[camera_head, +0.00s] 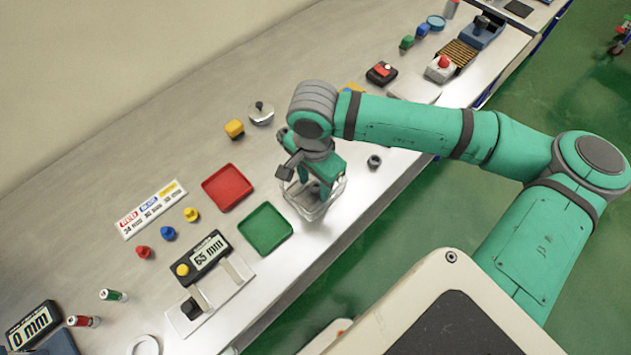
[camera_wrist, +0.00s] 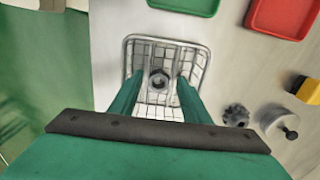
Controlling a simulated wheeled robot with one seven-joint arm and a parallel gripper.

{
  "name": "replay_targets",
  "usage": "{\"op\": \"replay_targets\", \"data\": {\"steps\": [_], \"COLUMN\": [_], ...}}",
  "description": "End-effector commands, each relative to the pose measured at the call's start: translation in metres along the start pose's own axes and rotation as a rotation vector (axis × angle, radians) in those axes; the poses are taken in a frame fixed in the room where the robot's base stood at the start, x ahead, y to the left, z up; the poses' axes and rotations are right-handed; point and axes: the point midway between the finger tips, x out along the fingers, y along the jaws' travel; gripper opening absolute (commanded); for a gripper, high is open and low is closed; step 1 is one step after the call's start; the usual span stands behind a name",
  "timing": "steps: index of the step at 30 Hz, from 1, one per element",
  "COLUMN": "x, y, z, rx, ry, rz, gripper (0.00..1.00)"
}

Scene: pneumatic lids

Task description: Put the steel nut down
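A grey steel nut (camera_wrist: 158,80) with a round hole lies inside the wire basket (camera_wrist: 196,58), seen between my fingertips in the wrist view. My gripper (camera_wrist: 160,78) is over the basket with its two green fingers spread. A gap shows on both sides of the nut, so the fingers do not appear to touch it. In the head view, my gripper (camera_head: 312,180) reaches down into the basket (camera_head: 317,214), and a dark shape there is partly hidden by the fingers.
A dark notched nut-like part (camera_head: 374,161) stands on the table right of the basket. A green tray (camera_head: 265,229) and a red tray (camera_head: 227,187) lie to its left. The table's front edge is close to the basket.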

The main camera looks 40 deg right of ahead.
Motion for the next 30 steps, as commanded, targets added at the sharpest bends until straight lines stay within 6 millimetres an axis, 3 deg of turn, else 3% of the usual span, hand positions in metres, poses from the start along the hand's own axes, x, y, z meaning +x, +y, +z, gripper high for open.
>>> {"op": "replay_targets", "data": {"steps": [8,21,30], "x": [-0.01,-0.091,-0.121], "y": [0.0,0.001,0.003], "z": [-0.001,-0.003,-0.004], "rx": [0.001,0.005,0.011], "ry": [0.002,0.003,0.001], "rz": [-0.002,-0.002,0.0], "gripper": [0.43,0.43,0.43]}}
